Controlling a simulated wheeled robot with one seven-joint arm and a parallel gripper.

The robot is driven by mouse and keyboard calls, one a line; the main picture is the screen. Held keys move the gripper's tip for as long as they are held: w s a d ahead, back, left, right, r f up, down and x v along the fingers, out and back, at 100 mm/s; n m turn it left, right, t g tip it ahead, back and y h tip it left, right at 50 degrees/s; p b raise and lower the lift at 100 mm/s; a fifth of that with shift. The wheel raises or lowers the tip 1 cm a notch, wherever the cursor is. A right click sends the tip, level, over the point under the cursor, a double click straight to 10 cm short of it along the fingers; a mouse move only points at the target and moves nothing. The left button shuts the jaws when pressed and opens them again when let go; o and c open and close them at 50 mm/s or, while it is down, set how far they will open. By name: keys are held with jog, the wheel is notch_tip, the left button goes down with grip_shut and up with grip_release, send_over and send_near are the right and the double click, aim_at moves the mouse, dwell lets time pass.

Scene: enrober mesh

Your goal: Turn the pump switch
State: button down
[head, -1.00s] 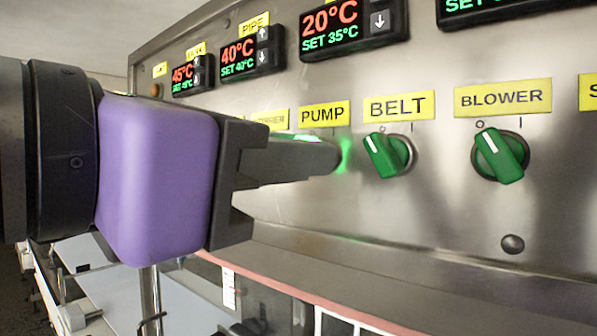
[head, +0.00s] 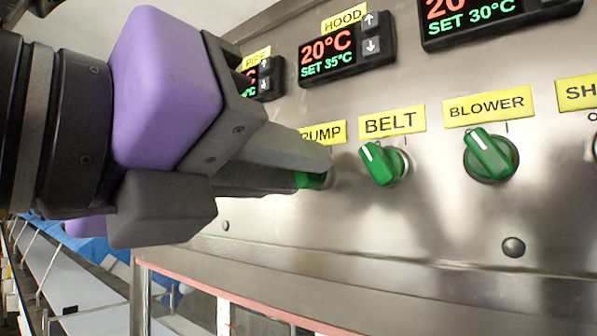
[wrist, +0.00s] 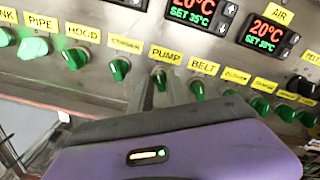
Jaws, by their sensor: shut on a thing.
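The pump switch (head: 309,180) is a green knob under the yellow PUMP label (head: 325,132) on a steel panel. In the head view the fingers hide most of it. In the wrist view the green pump switch (wrist: 159,79) shows between the two grey fingertips. My gripper (head: 312,172), a purple body with grey fingers, is shut on the switch, with one finger on each side. It is tilted in the head view. My gripper also shows in the wrist view (wrist: 160,88).
The green belt knob (head: 381,164) stands close to the right of the fingers, then the blower knob (head: 489,155). In the wrist view the stirrer knob (wrist: 118,69) is close on the left. Temperature displays (head: 345,50) sit above. A steel ledge (head: 330,262) runs below.

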dwell(0.4)
jog(key=c, duration=1.5)
grip_release()
jog(key=shift+a, duration=0.1)
jog(key=b+v, duration=0.1)
jog(key=v, duration=0.6)
jog(key=shift+s+a+b, duration=0.2)
jog(key=shift+s+b, duration=0.1)
jog(key=shift+s, duration=0.05)
